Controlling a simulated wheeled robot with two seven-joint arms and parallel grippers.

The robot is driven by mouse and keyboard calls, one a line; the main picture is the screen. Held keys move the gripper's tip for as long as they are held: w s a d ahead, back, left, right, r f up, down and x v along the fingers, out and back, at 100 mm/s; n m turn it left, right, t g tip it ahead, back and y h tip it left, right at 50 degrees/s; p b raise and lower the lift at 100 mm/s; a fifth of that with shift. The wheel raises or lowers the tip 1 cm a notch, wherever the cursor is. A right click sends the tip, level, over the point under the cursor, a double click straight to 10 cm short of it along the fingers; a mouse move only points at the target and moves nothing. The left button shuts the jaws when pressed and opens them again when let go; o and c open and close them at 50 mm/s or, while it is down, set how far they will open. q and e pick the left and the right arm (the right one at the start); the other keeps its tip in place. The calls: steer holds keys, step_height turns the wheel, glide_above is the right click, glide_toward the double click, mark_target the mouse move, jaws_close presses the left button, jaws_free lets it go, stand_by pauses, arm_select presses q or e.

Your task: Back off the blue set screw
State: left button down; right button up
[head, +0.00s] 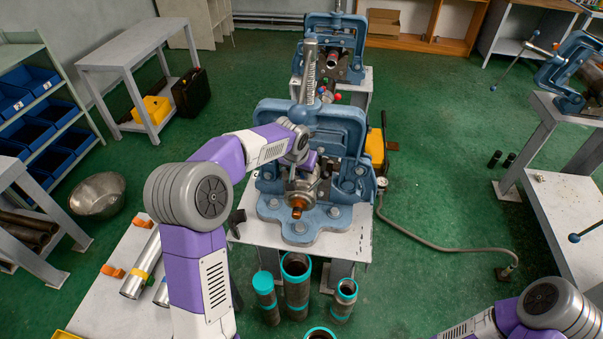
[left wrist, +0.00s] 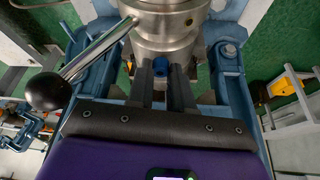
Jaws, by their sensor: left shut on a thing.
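The blue set screw (left wrist: 160,66) sits low on a round steel body (left wrist: 168,22) in the left wrist view. My left gripper (left wrist: 162,76) has its two dark fingers on either side of the screw and is shut on it. In the head view the steel body (head: 299,184) is mounted in the front blue pipe vise (head: 352,125), with an orange-brown end facing me. My left arm reaches over to it from the left; its fingertips and the screw are hidden there. My right arm shows only at the bottom right, its gripper outside the picture.
A lever with a black ball (left wrist: 48,91) sticks out left of the fingers. Teal-ended pipes (head: 296,285) stand before the vise table. A second blue vise (head: 325,35) stands behind, and a hose (head: 440,245) lies on the green floor to the right.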

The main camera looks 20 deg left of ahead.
arm_select(q)
steer(key=shift+d+n, duration=0.1)
steer(key=shift+n, duration=0.5)
steer(key=shift+f+y, duration=0.1)
steer(key=shift+y, duration=0.2)
steer(key=c, duration=1)
jaws_free()
steer(key=p+v, duration=0.1)
steer(key=v, duration=0.6)
steer(key=shift+r, duration=0.35)
